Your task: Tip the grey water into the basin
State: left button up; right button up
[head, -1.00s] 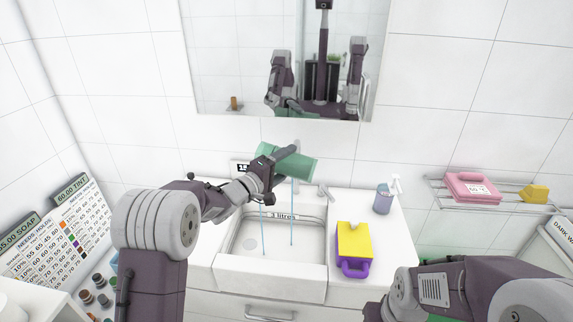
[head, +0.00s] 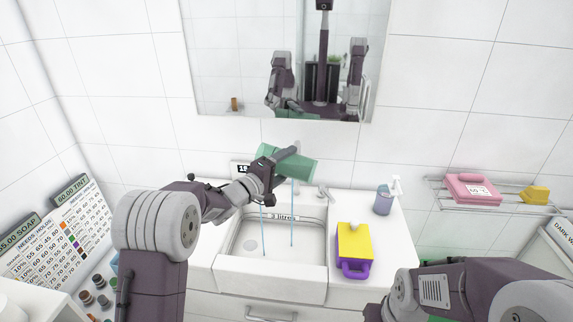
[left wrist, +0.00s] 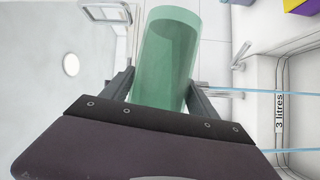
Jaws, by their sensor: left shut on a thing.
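A green see-through container (head: 299,164) is held tilted on its side above the white basin (head: 308,277). My left gripper (head: 284,160) is shut on it; in the left wrist view the fingers stand on both sides of the green container (left wrist: 168,55). Two thin blue streams (head: 292,215) fall into the basin. I cannot tell how much water is in the container. My right gripper is out of view; only my right arm shows at lower right.
A purple and yellow box (head: 354,242) stands on the counter right of the basin, with a soap dispenser (head: 384,200) behind it. A tap (head: 325,192) stands at the basin's back. A wire shelf (head: 490,203) holds a pink pack (head: 471,187). A mirror (head: 230,60) hangs above.

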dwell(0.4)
pick_arm(q)
jog(key=shift+a+r+n+b, duration=0.1)
jog(key=shift+r+n+b, duration=0.25)
jog(key=shift+b, duration=0.45)
jog(key=shift+a+r+n+t+b, duration=0.1)
jog(key=shift+r+n+t+b, duration=0.2)
jog(key=shift+n+b, duration=0.15)
jog(key=shift+r, duration=0.1)
dwell(0.8)
